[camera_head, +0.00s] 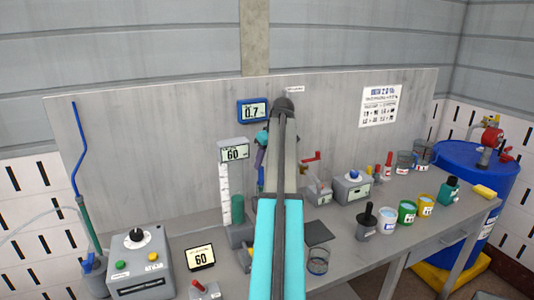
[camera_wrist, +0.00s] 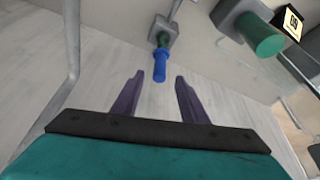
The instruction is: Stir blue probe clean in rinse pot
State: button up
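The blue probe (camera_wrist: 160,68) shows in the wrist view as a short blue cylinder with a green part behind it, at a grey holder (camera_wrist: 165,32). My gripper (camera_wrist: 159,76) is open, its two purple fingers spread on either side of the line to the probe, with nothing held. How far the probe lies beyond the fingertips is hard to tell. In the head view my arm hides most of the gripper and the probe. Several pots stand on the bench at right: white (camera_head: 388,222), green (camera_head: 407,212), yellow (camera_head: 425,206). I cannot tell which is the rinse pot.
A dark pot (camera_head: 366,232) with a black-handled object stands left of the white pot. A glass beaker (camera_head: 317,262) is near the front edge. A display reading 60 (camera_head: 233,151) and a green cylinder (camera_head: 237,210) are left of my arm. A blue barrel (camera_head: 480,180) stands at far right.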

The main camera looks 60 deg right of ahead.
aim_at(262, 167)
jog(key=shift+p+x, duration=0.5)
jog(key=shift+x, duration=2.05)
grip_shut()
